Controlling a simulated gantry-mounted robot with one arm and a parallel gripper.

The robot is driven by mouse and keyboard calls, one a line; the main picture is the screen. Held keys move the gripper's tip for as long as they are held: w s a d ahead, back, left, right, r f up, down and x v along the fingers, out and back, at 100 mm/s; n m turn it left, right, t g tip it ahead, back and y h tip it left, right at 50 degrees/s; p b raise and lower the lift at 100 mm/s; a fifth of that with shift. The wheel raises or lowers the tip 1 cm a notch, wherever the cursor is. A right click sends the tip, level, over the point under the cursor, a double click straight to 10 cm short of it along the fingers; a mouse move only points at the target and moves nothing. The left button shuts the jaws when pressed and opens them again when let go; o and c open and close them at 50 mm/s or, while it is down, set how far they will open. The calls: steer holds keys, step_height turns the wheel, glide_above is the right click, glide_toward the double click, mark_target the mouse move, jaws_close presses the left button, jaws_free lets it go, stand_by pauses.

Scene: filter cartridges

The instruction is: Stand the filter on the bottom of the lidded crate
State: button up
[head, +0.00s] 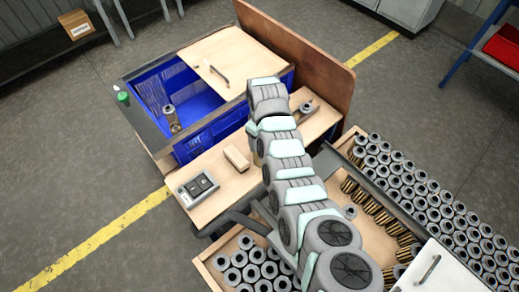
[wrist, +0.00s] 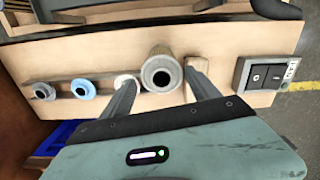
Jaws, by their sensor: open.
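In the wrist view a beige-grey filter (wrist: 161,73) with a dark central hole is on the wooden ledge, seen end-on. My gripper (wrist: 163,88) is open, its two fingers on either side of the filter, with gaps showing. In the head view my arm hides the fingers and this filter. The blue crate (head: 193,141) is at upper left, its wooden lid (head: 235,58) covering the right part and the left part open. A metallic cylinder (head: 172,118) stands in the open part. A bit of blue crate also shows at lower left in the wrist view (wrist: 57,138).
A wooden block (head: 237,157) and switch box (head: 198,187) sit on the ledge. A grey part (head: 307,113) is right of my arm; blue (wrist: 83,88) and white (wrist: 126,80) ringed parts show left of the filter. A brown panel (head: 310,58) rises behind the lid.

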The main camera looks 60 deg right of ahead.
step_height(320, 180, down, 4)
steer(key=shift+f+b, duration=0.1)
steer(key=shift+b, duration=0.55)
step_height(320, 180, down, 5)
steer(key=b, duration=0.3)
steer(key=shift+w+a+f+b, duration=0.1)
steer(key=shift+a+b, duration=0.05)
steer(key=shift+b, duration=0.2)
steer(key=shift+c, duration=0.3)
steer(key=c, duration=1.3)
steer(key=shift+r, duration=0.2)
